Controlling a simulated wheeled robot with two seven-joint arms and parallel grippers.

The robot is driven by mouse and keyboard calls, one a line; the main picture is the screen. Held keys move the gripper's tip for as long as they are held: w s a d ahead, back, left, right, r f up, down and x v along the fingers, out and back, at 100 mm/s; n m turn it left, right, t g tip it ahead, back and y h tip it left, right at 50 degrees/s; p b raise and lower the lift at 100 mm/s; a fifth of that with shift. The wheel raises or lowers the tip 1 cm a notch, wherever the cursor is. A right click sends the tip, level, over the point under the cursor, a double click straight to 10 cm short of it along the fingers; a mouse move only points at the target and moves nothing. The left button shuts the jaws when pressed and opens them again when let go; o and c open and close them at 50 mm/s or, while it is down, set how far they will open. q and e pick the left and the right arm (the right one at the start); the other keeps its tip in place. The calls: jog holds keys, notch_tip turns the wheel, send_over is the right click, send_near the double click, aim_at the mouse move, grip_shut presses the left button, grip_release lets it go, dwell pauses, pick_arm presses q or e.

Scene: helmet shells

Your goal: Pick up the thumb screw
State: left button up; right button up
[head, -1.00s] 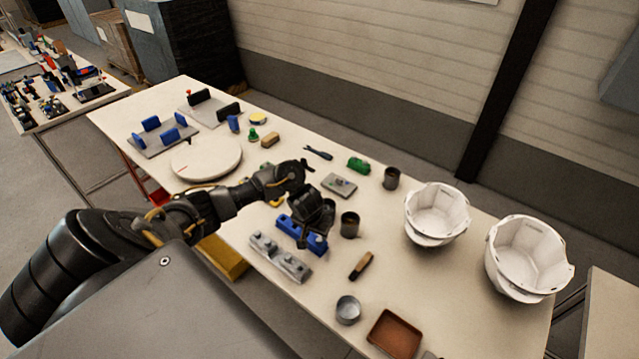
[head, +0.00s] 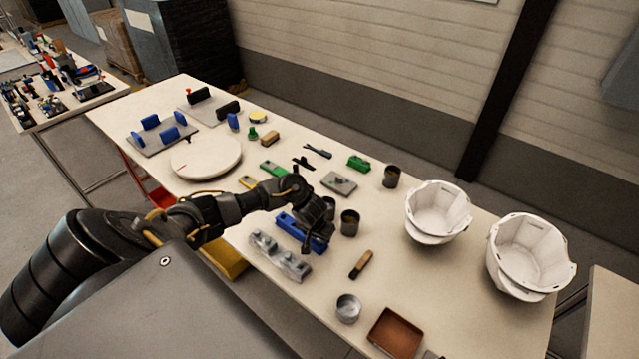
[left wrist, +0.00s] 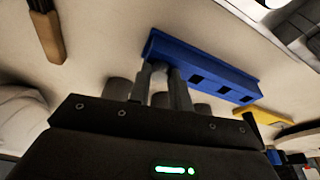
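A long blue block with square holes (head: 287,224) lies on the table in the head view. It also shows across the middle of the left wrist view (left wrist: 222,79). My left gripper (head: 320,246) is over the near right end of this block, pointing down. In the left wrist view its two fingers (left wrist: 160,80) are apart at the block's end. A small pale rounded thing shows between the fingertips; it may be the thumb screw, but it is mostly hidden. I cannot tell if the fingers touch it. My right gripper is not in view.
A grey notched block (head: 279,258) lies in front of the blue one. A dark cup (head: 349,223) stands close right of my gripper, with a wooden-handled brush (head: 361,264) nearby. Two white helmet shells (head: 437,212) stand at the right. A round white disc (head: 205,157) is at the left.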

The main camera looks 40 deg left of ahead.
pick_arm(q)
grip_shut()
jog(key=shift+r, duration=0.1)
jog(key=shift+r, duration=0.6)
jog(key=s+a+r+b, duration=0.1)
jog(key=s+a+r, duration=0.6)
jog(key=a+r, duration=0.4)
jog(key=shift+a+r, duration=0.35)
jog(key=shift+a, duration=0.2)
jog(key=shift+s, duration=0.1)
